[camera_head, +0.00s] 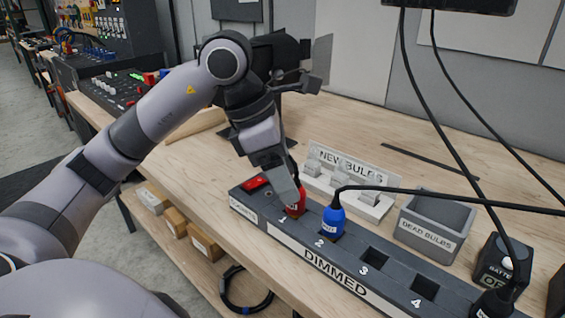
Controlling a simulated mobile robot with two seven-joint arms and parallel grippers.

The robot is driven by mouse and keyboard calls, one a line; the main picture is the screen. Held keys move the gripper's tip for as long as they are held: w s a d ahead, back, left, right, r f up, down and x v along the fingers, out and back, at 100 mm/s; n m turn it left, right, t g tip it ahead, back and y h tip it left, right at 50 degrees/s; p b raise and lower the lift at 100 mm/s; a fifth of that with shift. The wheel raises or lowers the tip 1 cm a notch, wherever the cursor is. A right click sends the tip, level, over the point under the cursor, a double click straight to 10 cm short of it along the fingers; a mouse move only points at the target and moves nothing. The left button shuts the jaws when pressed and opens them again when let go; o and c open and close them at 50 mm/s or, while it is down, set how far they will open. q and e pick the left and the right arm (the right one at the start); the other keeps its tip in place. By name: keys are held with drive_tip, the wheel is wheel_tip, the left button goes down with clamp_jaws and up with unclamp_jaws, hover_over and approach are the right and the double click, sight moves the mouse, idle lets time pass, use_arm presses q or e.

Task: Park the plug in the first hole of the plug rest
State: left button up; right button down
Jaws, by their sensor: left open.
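My left gripper (290,192) points down at the red plug (296,208) by the hole marked 1 of the dark strip labelled DIMMED (268,228). Its jaws are open, and they hide part of the plug; I cannot tell whether they touch it. A blue plug (332,220) stands in the hole marked 2, with a black cable running right. Holes 3 (375,257) and 4 (425,287) are empty. A black plug (493,303) stands at the strip's right end. I cannot make out a separate plug rest. My right gripper is not in view.
Behind the strip stand a white NEW BULBS holder (349,166) and a grey DEAD BULBS bin (427,235). Black cables hang across the right side. The wooden bench (345,122) is mostly clear behind them.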

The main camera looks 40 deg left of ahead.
use_arm(q)
drive_tip(key=shift+x, duration=2.35)
clamp_jaws()
drive_tip(key=shift+r+p, duration=1.85)
drive_tip(key=shift+r, duration=0.75)
